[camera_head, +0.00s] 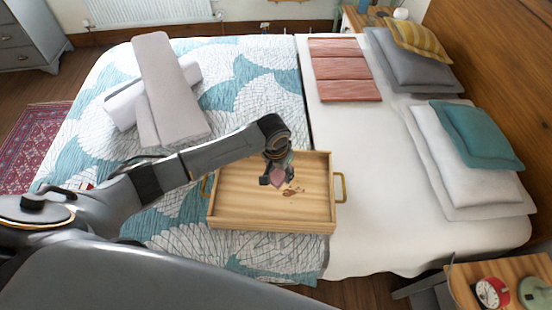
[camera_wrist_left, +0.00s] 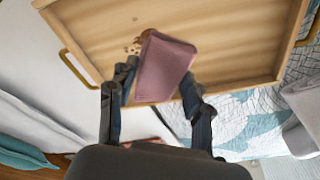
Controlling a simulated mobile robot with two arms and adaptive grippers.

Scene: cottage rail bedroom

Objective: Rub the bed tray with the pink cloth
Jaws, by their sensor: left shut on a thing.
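The bed tray (camera_head: 235,212) is a light wooden tray with a raised rim and brass handles, lying across the patterned quilt and the white sheet. It also shows in the left wrist view (camera_wrist_left: 225,50). A brown stain (camera_head: 293,191) marks its floor right of the middle. My left gripper (camera_head: 275,175) is over the tray, shut on the pink cloth (camera_head: 279,178). In the left wrist view the cloth (camera_wrist_left: 165,66) is a folded pink pad between the two fingers, partly over the stain (camera_wrist_left: 133,47). I cannot tell whether it touches the tray. My right gripper is not in view.
A grey-white folded throw (camera_head: 170,90) lies on the quilt at the upper left. A folded red blanket (camera_head: 342,68) and several pillows lie at the right. A nightstand (camera_head: 530,268) with a red clock (camera_head: 491,291) stands at the lower right.

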